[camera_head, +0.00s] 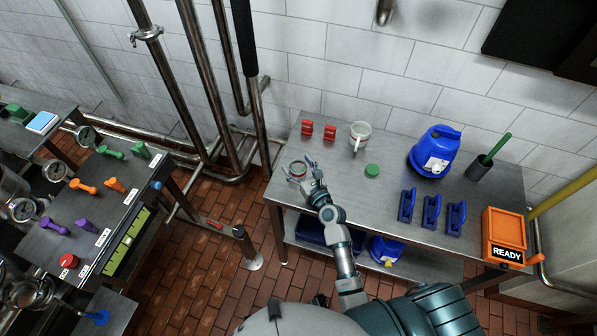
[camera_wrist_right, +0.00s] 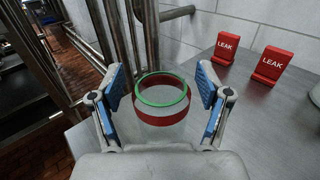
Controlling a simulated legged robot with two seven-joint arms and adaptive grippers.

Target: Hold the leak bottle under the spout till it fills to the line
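A clear bottle with a red band and a green ring (camera_wrist_right: 161,112) is between the fingers of my right gripper (camera_wrist_right: 162,108). In the head view the bottle (camera_head: 297,170) is at the left end of the right-hand steel table, just beyond my right gripper (camera_head: 306,174). In the wrist view the blue-padded fingers are spread, with a visible gap on each side of the bottle. The bottle looks upright; I see no liquid in it. My left gripper is out of view. I cannot make out for certain which pipe end is the spout.
The steel table (camera_head: 335,190) also holds two red LEAK signs (camera_head: 318,130), a clear mug (camera_head: 360,135), a green lid (camera_head: 373,170), a blue container (camera_head: 435,152) and an orange READY box (camera_head: 503,236). A valve bench (camera_head: 130,190) stands left across open brick floor.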

